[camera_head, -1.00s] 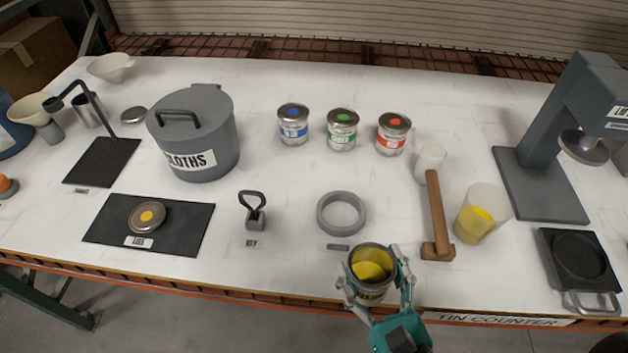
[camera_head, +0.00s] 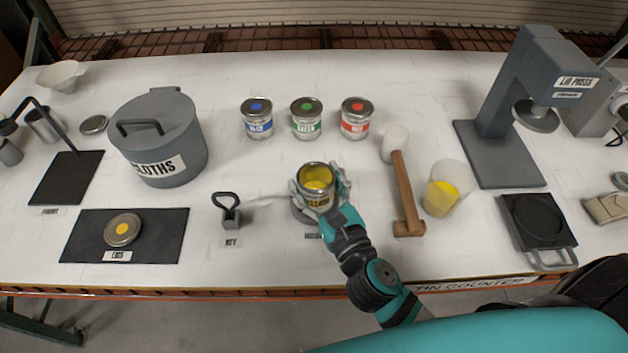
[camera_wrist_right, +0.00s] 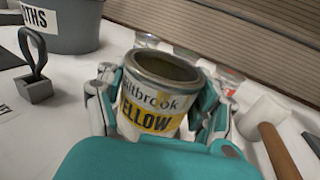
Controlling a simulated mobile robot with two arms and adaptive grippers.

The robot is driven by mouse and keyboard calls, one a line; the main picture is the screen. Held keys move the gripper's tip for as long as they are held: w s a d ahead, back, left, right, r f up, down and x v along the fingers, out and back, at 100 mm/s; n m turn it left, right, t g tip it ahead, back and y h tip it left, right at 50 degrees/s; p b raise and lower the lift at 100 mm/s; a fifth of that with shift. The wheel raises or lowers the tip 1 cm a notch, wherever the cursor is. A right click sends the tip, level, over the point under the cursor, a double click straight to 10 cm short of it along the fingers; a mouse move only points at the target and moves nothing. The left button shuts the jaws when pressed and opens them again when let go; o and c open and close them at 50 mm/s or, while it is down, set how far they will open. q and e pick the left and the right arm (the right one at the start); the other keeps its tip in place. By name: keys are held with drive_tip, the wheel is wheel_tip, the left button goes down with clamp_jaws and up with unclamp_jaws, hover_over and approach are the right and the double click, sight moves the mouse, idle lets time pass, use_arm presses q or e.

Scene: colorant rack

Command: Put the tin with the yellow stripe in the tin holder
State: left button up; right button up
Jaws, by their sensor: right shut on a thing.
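The tin with the yellow stripe (camera_head: 316,200) is open at the top, with yellow inside. It also shows upright in the right wrist view (camera_wrist_right: 153,105), with its "YELLOW" label facing me. My right gripper (camera_head: 317,181) is shut on it, one finger on each side. The tin holder, a grey ring (camera_head: 299,213), lies on the counter just under and behind the gripper and is mostly hidden. The tin overlaps the ring in the head view; I cannot tell whether it is above the ring or inside it. My left gripper is not in view.
Blue (camera_head: 257,122), green (camera_head: 306,122) and red (camera_head: 355,121) tins stand behind. A mallet (camera_head: 405,190) and a clear cup (camera_head: 443,190) are to the right. A key tool (camera_head: 229,213) and a lid (camera_head: 123,230) on a black mat are to the left.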

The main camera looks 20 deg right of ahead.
sight(311, 183)
drive_tip(key=shift+w+f, duration=0.15)
drive_tip(key=shift+w, duration=0.55)
wheel_tip(311, 183, down, 2)
drive_tip(key=shift+f+b, duration=0.25)
drive_tip(key=shift+b, duration=0.35)
drive_tip(key=shift+f, duration=0.45)
drive_tip(key=shift+f+b, duration=0.15)
drive_tip(key=shift+b, duration=0.15)
drive_tip(key=o, duration=1.4)
